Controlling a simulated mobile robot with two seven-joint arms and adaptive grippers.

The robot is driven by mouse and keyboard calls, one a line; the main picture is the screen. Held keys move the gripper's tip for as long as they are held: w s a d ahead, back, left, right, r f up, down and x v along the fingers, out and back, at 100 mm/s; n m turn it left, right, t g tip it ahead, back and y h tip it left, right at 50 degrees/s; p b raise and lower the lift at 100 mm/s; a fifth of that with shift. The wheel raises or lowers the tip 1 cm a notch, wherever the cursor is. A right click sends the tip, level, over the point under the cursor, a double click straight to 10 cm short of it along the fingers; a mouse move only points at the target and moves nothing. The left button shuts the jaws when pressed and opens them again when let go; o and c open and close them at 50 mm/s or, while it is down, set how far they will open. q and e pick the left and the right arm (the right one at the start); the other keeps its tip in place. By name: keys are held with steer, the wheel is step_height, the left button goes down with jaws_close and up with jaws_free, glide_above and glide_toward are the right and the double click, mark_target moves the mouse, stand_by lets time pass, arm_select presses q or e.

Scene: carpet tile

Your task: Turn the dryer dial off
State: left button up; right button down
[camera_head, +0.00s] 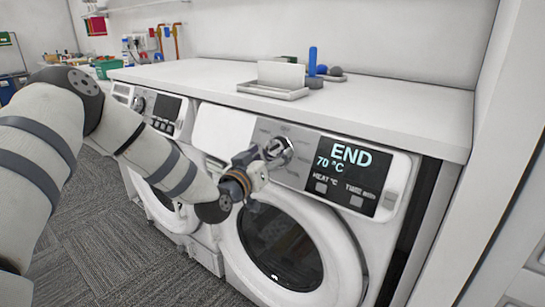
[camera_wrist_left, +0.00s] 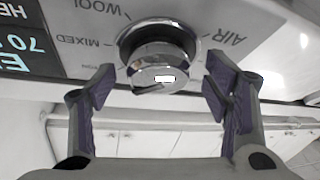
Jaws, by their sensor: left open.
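The dryer (camera_head: 300,215) is the white front-loading machine on the right, with a dark round door window. Its display (camera_head: 347,165) reads END and 70 °C. The dial (camera_head: 279,150) is a shiny chrome knob left of the display; in the left wrist view the dial (camera_wrist_left: 160,70) fills the top middle, with the words WOOL, MIXED and AIR around it, upside down. My left gripper (camera_head: 262,158) is at the dial. In the wrist view my left gripper (camera_wrist_left: 160,88) is open, one finger on each side of the dial's lower part, with gaps visible. My right gripper is not in view.
A second white machine (camera_head: 150,110) stands to the left. The white countertop (camera_head: 400,105) above holds a pale tray (camera_head: 272,92), a blue bottle (camera_head: 312,60) and small items. A white panel (camera_head: 490,170) rises at the right. Grey carpet tile (camera_head: 95,245) covers the floor.

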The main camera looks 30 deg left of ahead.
arm_select(q)
steer(key=shift+w+r, duration=0.1)
steer(key=c, duration=1.1)
steer(key=shift+d+n, duration=0.1)
steer(key=shift+n, duration=0.3)
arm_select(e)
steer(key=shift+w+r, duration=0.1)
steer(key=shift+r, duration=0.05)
arm_select(q)
steer(key=n+y, duration=0.1)
steer(key=n+g+p, duration=0.1)
steer(key=n, duration=0.1)
steer(key=n+y, duration=0.1)
steer(key=shift+d+r+g+y, duration=0.1)
steer(key=shift+r+g+y, duration=0.15)
steer(key=shift+g+y, duration=0.05)
steer(key=n+g+y+p, duration=0.1)
steer(key=n, duration=0.3)
steer(key=shift+d, duration=0.1)
steer(key=shift+n+g+p, duration=0.3)
steer(key=shift+n+g, duration=0.3)
steer(key=shift+n, duration=0.2)
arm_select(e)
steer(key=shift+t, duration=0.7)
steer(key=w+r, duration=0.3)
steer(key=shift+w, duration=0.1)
arm_select(q)
steer(key=shift+w+f+y, duration=0.1)
steer(key=shift+y, duration=0.2)
